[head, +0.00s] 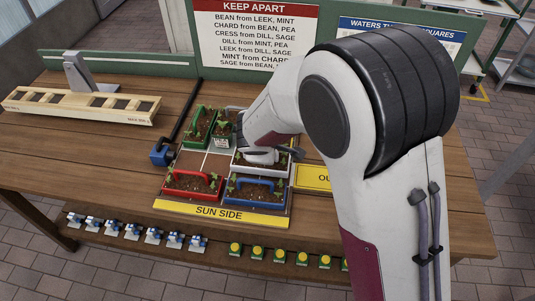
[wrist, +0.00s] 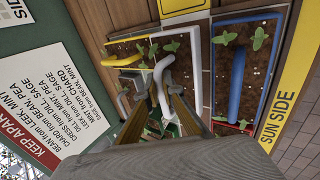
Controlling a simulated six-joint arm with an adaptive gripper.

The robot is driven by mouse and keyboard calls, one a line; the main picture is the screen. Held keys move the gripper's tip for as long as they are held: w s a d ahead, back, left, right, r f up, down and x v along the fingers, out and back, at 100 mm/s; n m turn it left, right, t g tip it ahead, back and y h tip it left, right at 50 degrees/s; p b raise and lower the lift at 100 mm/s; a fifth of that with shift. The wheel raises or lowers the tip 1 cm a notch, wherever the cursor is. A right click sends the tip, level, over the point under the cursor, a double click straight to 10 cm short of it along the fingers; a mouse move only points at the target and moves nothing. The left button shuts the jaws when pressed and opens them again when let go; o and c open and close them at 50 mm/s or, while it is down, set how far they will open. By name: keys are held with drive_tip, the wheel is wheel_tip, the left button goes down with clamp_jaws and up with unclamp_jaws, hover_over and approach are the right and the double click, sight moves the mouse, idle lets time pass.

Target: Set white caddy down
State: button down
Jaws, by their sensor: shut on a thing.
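The white caddy (head: 262,174) is at the right of the planting board in the head view, behind the blue caddy (head: 258,193). It holds dark soil and green seedlings and looks about level. My gripper (head: 263,154) is over it, shut on its white handle. In the wrist view the white handle (wrist: 160,72) runs between my fingertips (wrist: 160,96), and the white caddy's wall (wrist: 196,65) lies alongside the blue caddy (wrist: 237,65). My arm hides part of the caddy in the head view. I cannot tell whether its bottom touches the board.
The red caddy (head: 193,190) is at the front left and a green caddy (head: 198,128) at the back left. A sign marked SUN SIDE (head: 220,213) edges the front. A yellow sign (head: 312,178) lies to the right. A blue-ended tool (head: 160,154) lies left. A keep-apart notice (head: 255,38) stands behind.

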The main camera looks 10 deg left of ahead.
drive_tip(key=shift+f, duration=1.1)
drive_tip(key=shift+f, duration=0.1)
drive_tip(key=c, duration=2.2)
unclamp_jaws()
drive_tip(key=shift+v, duration=6.1)
